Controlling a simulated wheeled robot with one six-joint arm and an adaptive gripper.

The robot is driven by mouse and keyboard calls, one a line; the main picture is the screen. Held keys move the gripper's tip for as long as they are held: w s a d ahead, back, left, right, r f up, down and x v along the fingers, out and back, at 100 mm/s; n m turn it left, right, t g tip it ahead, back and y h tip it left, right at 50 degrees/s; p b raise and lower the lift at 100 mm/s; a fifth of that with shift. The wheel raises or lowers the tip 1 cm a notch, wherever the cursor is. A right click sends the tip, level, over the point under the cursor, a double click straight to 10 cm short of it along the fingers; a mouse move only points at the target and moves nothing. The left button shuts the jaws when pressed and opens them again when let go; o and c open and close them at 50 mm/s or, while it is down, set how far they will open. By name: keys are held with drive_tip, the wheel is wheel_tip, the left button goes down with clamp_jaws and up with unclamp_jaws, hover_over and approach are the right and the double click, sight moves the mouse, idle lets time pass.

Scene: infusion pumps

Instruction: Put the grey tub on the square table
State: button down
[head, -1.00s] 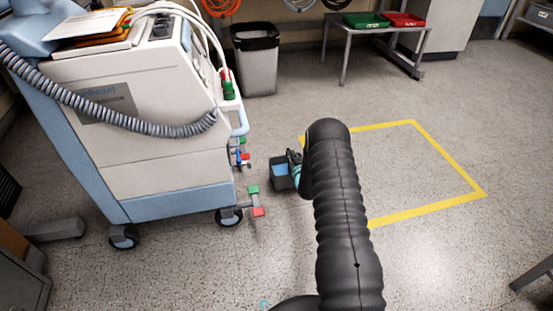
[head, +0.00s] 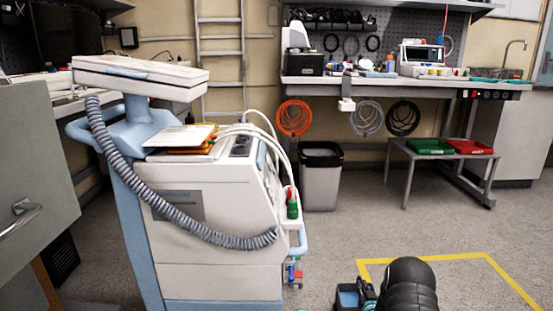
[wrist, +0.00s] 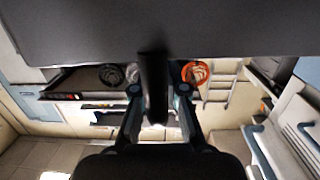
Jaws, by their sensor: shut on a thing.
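A grey tub (head: 347,297) with a blue inside shows at the bottom of the head view, left of my black arm. My gripper (head: 367,291) is shut on it, mostly hidden by my arm. In the wrist view my gripper (wrist: 158,90) has its two fingers at the tub, whose broad dark grey side (wrist: 80,35) fills the top. A low grey metal table (head: 408,172) stands at the back right, under the workbench. Its top bears a green tray and a red tray. I cannot tell if it is the square table.
A large white and blue machine cart (head: 215,235) with a coiled hose stands left of the tub. A grey bin (head: 321,185) stands behind it. A yellow floor outline (head: 450,257) lies around open floor at the right. A workbench (head: 400,86) runs along the back wall.

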drive_tip(key=shift+m+h, duration=0.4)
drive_tip(key=s+r, duration=0.1)
drive_tip(key=s+a+p, duration=0.1)
drive_tip(key=s, duration=0.1)
drive_tip(key=s+a+r, duration=0.1)
drive_tip(key=s, duration=0.1)
drive_tip(key=shift+s+a+r, duration=0.15)
drive_tip(key=shift+s+r, duration=0.05)
drive_tip(key=shift+r, duration=0.1)
drive_tip(key=s+a+r+p, duration=0.4)
drive_tip(key=s+a+r, duration=0.4)
drive_tip(key=r, duration=0.3)
drive_tip(key=s+a+r+n+y+p, duration=0.1)
drive_tip(key=s+a+r+p, duration=0.3)
drive_tip(key=s+a+r, duration=0.3)
drive_tip(key=shift+s+a+r+p, duration=0.35)
drive_tip(key=shift+s+r, duration=0.25)
drive_tip(key=shift+r, duration=1.7)
